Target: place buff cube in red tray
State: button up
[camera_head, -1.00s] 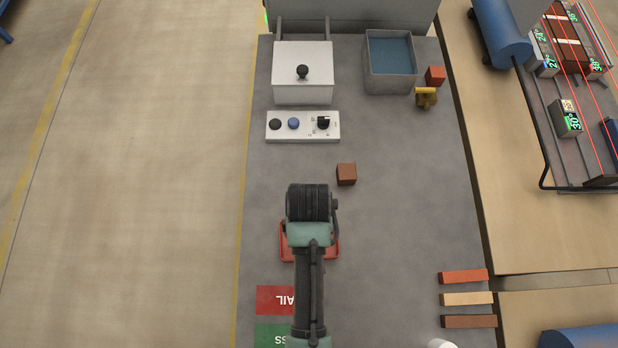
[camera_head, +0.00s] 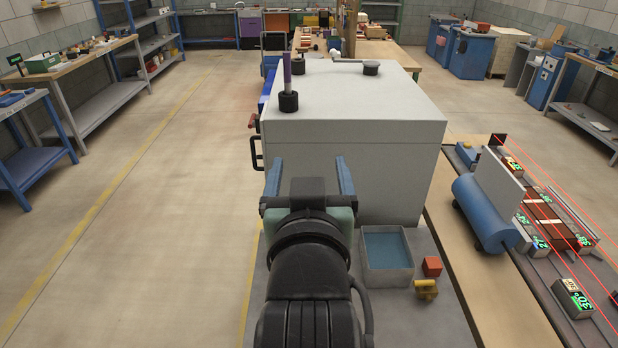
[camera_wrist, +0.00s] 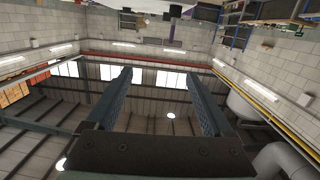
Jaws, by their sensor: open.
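My gripper (camera_head: 309,176) is raised in front of a big grey box in the head view. Its two blue fingers stand apart with nothing between them. In the wrist view the open fingers (camera_wrist: 158,75) point up toward the roof and lamps, and the space between them is empty. No buff cube shows in either present view. The red tray is not in view either; the lower part of the bench is out of frame or behind my arm. A red cube (camera_head: 432,266) sits on the bench beside a grey basin.
The grey box (camera_head: 360,150) fills the bench's far end behind my gripper. The grey basin (camera_head: 388,279) with a blue inside stands to the right of my arm, near a brass fitting (camera_head: 427,289). A blue cylinder (camera_head: 484,213) lies farther right. Open floor lies left.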

jog(key=s+r+t, duration=0.3)
jog(key=s+r, duration=0.1)
jog(key=r, duration=0.5)
jog(key=s+r+t, duration=0.4)
jog(key=r, duration=0.5)
jog(key=s+r+t, duration=0.3)
jog(key=s+r, duration=0.2)
jog(key=r, duration=0.4)
jog(key=shift+r+t, duration=0.25)
jog(key=shift+t, duration=0.05)
jog(key=shift+w, duration=0.1)
